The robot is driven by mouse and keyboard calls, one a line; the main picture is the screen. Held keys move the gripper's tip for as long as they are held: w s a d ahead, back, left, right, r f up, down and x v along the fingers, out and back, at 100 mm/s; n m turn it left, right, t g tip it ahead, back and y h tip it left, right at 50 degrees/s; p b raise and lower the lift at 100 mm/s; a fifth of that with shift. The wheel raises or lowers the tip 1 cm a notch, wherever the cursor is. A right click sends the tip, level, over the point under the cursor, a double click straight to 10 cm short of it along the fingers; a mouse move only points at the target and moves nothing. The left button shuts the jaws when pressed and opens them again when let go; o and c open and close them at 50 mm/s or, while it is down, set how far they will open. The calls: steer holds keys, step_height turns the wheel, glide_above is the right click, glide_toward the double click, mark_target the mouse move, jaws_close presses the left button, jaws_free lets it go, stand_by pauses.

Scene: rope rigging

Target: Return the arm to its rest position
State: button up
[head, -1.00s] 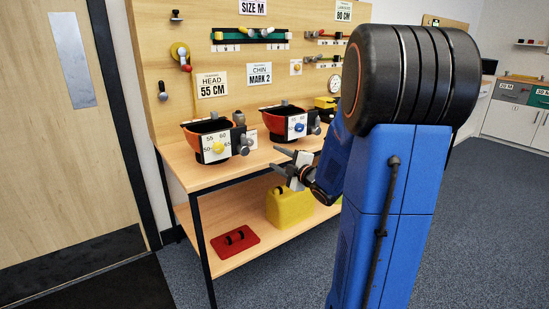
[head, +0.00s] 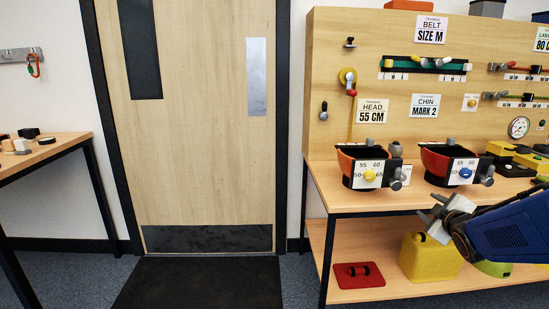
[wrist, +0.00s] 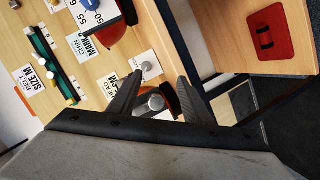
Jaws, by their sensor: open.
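My gripper (head: 436,217) is at the lower right in the head view, in front of the bench's front edge and above the lower shelf. Its jaws are open with nothing held. In the wrist view my gripper (wrist: 157,88) shows two dark, spread fingers. A red and black holder with a white dial card and yellow knob (head: 368,172) stands on the bench, left of and behind the gripper. A similar holder with a blue knob (head: 465,174) stands just behind and above the gripper. Most of my arm is outside the head view.
The wooden bench (head: 335,193) has a pegboard (head: 380,90) behind it. A yellow canister (head: 428,258) and a red pad (head: 358,275) are on the lower shelf. A door (head: 205,150), a dark mat (head: 200,283) and another table (head: 50,150) are to the left.

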steer(key=s+a+f+m+g+y, duration=0.1)
steer(key=s+a+f+m+g, duration=0.1)
steer(key=s+a, duration=0.4)
steer(key=s+a+f+m+g+y, duration=0.1)
steer(key=s+a+m+g, duration=0.3)
steer(key=s, duration=1)
steer(key=s+a+f+m+g, duration=0.3)
steer(key=s+a, duration=0.6)
steer(key=s, duration=0.2)
steer(key=shift+a+m+g+y, duration=0.15)
steer(key=shift+m+g+y, duration=0.15)
steer(key=shift+g+y, duration=0.1)
